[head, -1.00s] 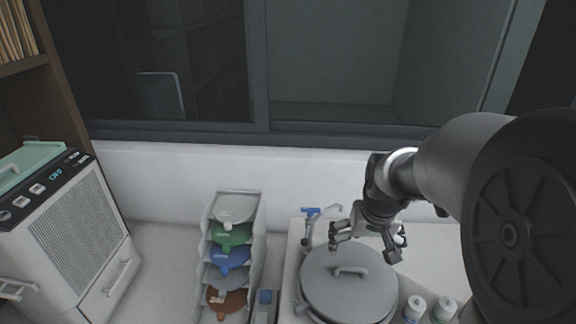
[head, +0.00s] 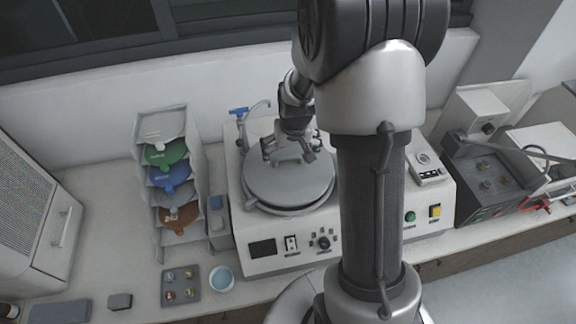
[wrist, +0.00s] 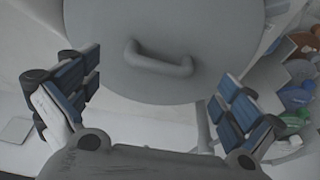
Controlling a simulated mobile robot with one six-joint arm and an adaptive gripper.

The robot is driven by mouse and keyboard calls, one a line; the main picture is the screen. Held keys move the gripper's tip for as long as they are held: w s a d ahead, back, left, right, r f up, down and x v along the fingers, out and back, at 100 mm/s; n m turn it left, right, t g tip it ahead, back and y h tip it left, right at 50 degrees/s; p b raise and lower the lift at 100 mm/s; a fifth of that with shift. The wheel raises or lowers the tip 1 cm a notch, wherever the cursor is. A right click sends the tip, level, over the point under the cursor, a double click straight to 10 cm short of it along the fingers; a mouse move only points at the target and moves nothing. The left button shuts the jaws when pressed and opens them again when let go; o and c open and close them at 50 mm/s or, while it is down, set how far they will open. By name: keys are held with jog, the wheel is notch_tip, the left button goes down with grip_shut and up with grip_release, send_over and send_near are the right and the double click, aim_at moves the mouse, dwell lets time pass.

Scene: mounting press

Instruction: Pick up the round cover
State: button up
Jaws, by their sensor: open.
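The round cover (head: 290,188) is a grey disc lying on the white machine. In the wrist view the cover (wrist: 165,75) fills the upper middle, with its bar handle (wrist: 158,60) running across it. My gripper (head: 289,155) is over the far part of the cover in the head view and hides the handle there. In the wrist view my gripper (wrist: 160,98) has its fingers wide apart, one on each side below the handle. Nothing is between the fingers. I cannot tell the exact height of the fingertips above the cover.
The white machine (head: 262,267) has a display and knobs at its front. A rack (head: 149,198) of coloured discs stands to its left, with a blue-capped tap (head: 239,113) behind. A small tray (head: 180,287) and a cup (head: 222,279) sit front left. A dark control box (head: 490,180) is at right.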

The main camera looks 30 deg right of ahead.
aim_at(288, 157)
jog(key=x, duration=0.4)
jog(key=shift+w+f, duration=0.2)
jog(key=shift+w, duration=0.1)
jog(key=shift+r, duration=0.1)
jog(key=c, duration=1.7)
